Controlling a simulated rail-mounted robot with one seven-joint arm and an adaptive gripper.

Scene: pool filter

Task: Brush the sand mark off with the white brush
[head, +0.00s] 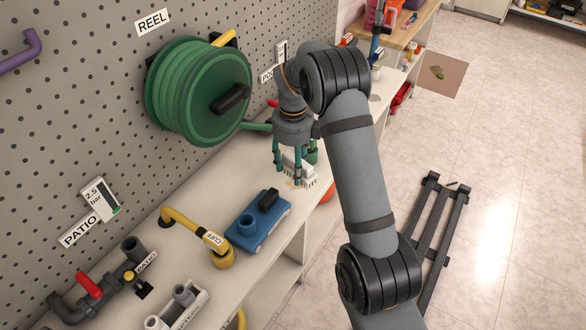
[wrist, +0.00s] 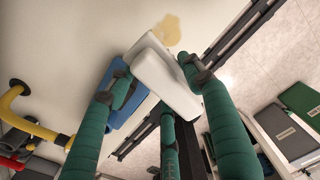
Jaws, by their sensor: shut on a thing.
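My gripper (head: 293,165) has green fingers and is above the white bench at the mid-right of the head view. It is shut on the white brush (wrist: 168,85), whose pale block lies between the fingers in the wrist view. In the head view the brush (head: 309,175) shows partly behind the fingers, low over the bench near its front edge. The sand mark (wrist: 168,30) is a tan patch on the bench, just beyond the brush's end in the wrist view. In the head view the mark is mostly hidden by fingers and brush. I cannot tell whether the bristles touch the bench.
A blue block-like device (head: 258,220) stands on the bench left of my gripper. A yellow pipe with a cuff label (head: 205,236) is farther left. A green hose reel (head: 198,90) hangs on the pegboard behind. The bench (head: 318,204) drops off at its front edge.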

